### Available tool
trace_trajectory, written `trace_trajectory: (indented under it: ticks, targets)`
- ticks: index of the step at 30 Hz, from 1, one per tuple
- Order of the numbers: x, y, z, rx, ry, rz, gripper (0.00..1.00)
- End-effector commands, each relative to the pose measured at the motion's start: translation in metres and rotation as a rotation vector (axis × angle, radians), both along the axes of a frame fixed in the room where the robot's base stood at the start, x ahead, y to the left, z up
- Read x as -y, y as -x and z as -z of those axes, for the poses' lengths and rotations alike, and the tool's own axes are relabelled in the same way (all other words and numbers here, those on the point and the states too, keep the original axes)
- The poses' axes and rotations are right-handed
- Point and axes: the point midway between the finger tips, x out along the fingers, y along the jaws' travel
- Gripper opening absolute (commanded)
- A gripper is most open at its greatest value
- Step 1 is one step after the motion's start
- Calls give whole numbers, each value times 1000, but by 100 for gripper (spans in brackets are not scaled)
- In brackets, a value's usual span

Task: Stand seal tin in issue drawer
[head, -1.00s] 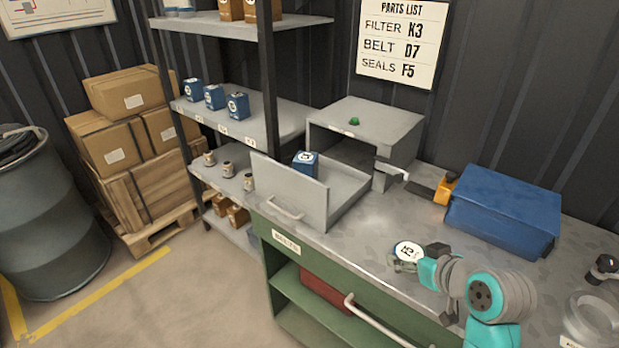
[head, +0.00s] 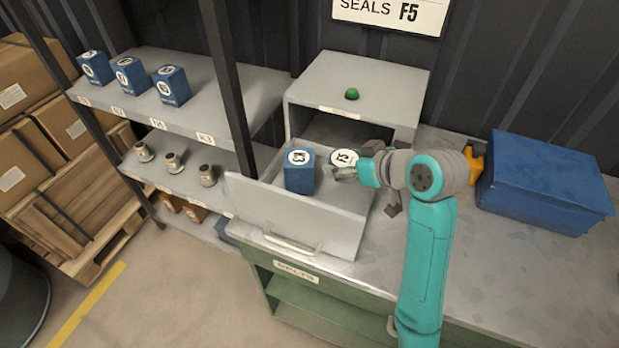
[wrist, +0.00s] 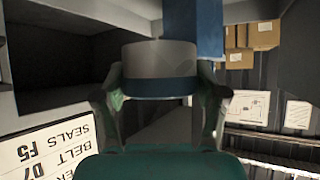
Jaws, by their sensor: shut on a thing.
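The seal tin (head: 344,157) is a small round tin with a white lid and dark lettering. In the wrist view the tin (wrist: 160,68) shows a grey and blue side between the fingers. My gripper (head: 346,172) is shut on it and holds it over the open issue drawer (head: 293,222), right of a blue box. In the wrist view my gripper (wrist: 160,100) has a finger on each side of the tin. The blue box (head: 300,172) with a white round label stands in the drawer. Whether the tin touches the drawer floor I cannot tell.
A large blue case (head: 545,180) sits on the bench to the right. Shelves at left hold blue boxes (head: 130,76) and small tins (head: 174,161).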

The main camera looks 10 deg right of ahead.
Motion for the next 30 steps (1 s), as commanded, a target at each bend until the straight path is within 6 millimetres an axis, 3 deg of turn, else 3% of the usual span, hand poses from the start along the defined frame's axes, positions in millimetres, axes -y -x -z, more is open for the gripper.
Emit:
trace_trajectory:
  ticks: [9,17,24,30]
  targets:
    - [0,1,51,-6,-1,0,25]
    - [0,0,69,-3,-1,0,25]
    - [0,1,98,-4,-1,0,25]
    - [0,0,98,-1,0,-1,25]
